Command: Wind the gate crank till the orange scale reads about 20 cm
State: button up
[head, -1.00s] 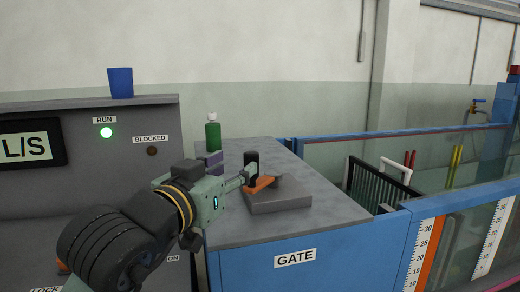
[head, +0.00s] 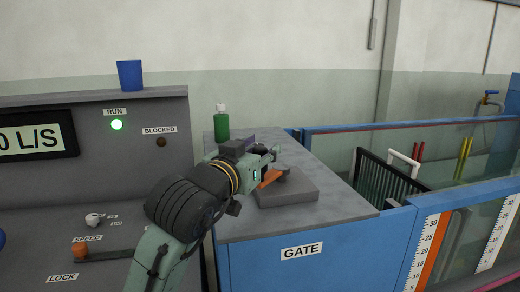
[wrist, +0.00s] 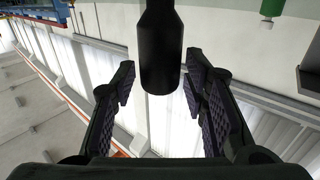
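The gate crank has an orange arm (head: 271,178) on a grey block (head: 290,190) on top of the box labelled GATE. Its upright black handle (wrist: 160,50) hangs between my fingers in the wrist view, with a gap on both sides. My gripper (head: 272,154) is open; it also shows in the wrist view (wrist: 160,88). In the head view it is above the orange arm and largely hides the handle. The orange scale strip (head: 432,255) is on the flume's front at lower right, beside a white numbered ruler (head: 417,262). No clear reading can be made out.
A green bottle (head: 221,124) stands on the gate box behind my gripper. The glass flume (head: 400,150) runs right.

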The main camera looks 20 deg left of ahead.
grip_shut()
dwell(0.6)
